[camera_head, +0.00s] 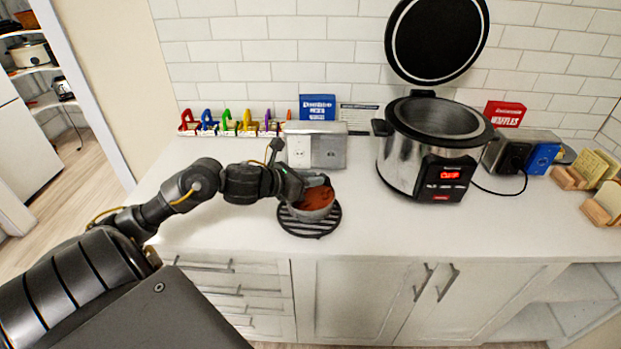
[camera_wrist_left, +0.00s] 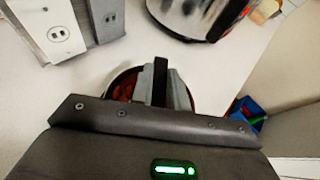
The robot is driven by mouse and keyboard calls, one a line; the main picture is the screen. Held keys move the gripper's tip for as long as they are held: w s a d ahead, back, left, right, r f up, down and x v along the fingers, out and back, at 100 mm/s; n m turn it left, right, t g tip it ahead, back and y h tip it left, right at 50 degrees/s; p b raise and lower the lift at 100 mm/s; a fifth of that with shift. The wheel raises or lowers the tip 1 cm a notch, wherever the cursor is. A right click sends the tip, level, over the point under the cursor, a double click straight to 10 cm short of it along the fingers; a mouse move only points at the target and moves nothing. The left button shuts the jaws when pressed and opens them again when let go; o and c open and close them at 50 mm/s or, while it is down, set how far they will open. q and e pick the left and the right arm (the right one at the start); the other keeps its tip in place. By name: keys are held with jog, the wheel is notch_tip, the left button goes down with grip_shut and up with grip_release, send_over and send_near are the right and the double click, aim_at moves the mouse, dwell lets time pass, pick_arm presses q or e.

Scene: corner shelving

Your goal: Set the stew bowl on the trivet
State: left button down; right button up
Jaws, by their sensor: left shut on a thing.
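The stew bowl (camera_head: 316,204) is grey with reddish-brown stew in it. In the head view it is at or just above the black round slatted trivet (camera_head: 310,230); I cannot tell whether it touches. The trivet's front and side edges show around the bowl. My left gripper (camera_head: 318,182) reaches in from the left and is shut on the bowl's rim. In the left wrist view the bowl (camera_wrist_left: 122,86) shows partly behind the gripper's fingers (camera_wrist_left: 162,85). My right gripper is not in view.
A grey outlet box (camera_head: 328,150) stands behind the bowl. A steel cooker (camera_head: 405,160) with a raised lid stands to the right. Colourful letter-like holders (camera_head: 228,125) and a blue box (camera_head: 317,107) line the wall. The counter in front and left of the trivet is clear.

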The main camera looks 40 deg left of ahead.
pick_arm(q)
jog(key=c, duration=1.4)
grip_release()
jog(key=shift+o, duration=0.2)
jog(key=shift+s, duration=0.1)
jog(key=p+v, duration=0.2)
jog(key=v, duration=1)
